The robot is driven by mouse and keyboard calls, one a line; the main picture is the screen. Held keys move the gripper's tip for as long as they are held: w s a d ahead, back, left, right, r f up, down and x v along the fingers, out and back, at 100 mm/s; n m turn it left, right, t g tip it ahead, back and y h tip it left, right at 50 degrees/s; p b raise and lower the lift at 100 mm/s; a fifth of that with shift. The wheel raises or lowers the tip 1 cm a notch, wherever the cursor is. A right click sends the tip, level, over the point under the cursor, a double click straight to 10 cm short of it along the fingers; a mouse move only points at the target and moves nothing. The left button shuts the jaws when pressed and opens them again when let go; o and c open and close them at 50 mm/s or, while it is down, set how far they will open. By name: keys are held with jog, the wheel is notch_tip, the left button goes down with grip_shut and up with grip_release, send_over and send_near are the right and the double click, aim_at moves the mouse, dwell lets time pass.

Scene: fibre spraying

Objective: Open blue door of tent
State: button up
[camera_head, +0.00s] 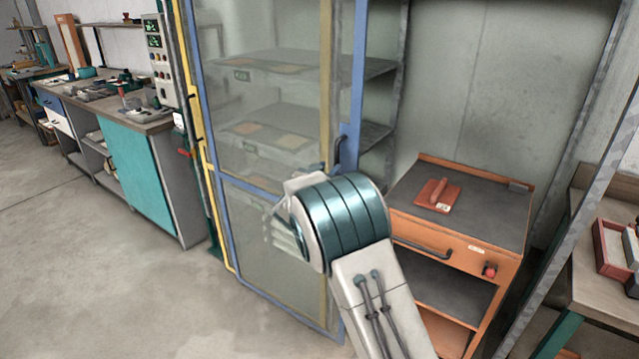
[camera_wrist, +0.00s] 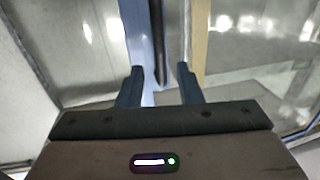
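The tent's blue door (camera_head: 354,90) is a blue frame with clear panels. Its dark upright handle (camera_head: 339,150) is on the right post, just above my arm. In the wrist view the dark handle (camera_wrist: 159,45) runs down beside the blue post (camera_wrist: 138,45), with a yellow post (camera_wrist: 199,35) to its right. My gripper (camera_wrist: 161,78) is open, its two fingers spread apart. The handle's lower end shows between the fingertips, with gaps on both sides; I cannot tell whether it touches anything. In the head view my wrist largely hides the gripper.
Grey shelves (camera_head: 375,68) show behind and right of the door. An orange cart (camera_head: 450,245) with a red-brown tool (camera_head: 437,193) stands close to my arm's right. A workbench (camera_head: 140,165) stands on the left. The floor (camera_head: 130,290) in front left is clear.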

jog(key=v, duration=0.6)
jog(key=shift+s+b, duration=0.25)
jog(key=shift+b, duration=0.15)
jog(key=s+d+r+n+g+y, duration=0.3)
jog(key=s+d+r+g+y, duration=0.15)
jog(key=s+d+y, duration=0.4)
jog(key=s+d+f+g+h, duration=0.1)
jog(key=s+d+f+g, duration=0.1)
jog(key=s, duration=0.8)
jog(key=s+d+f+g, duration=0.3)
jog(key=s+d, duration=0.4)
jog(key=s, duration=0.4)
jog(key=s+d+f+g+h, duration=0.1)
jog(key=s+d+g, duration=0.3)
jog(key=s, duration=0.6)
jog(key=shift+s+d+f+n+g+h, duration=0.25)
jog(key=shift+s+f+n+g+h, duration=0.1)
jog(key=shift+f, duration=0.3)
jog(key=shift+w+d, duration=0.1)
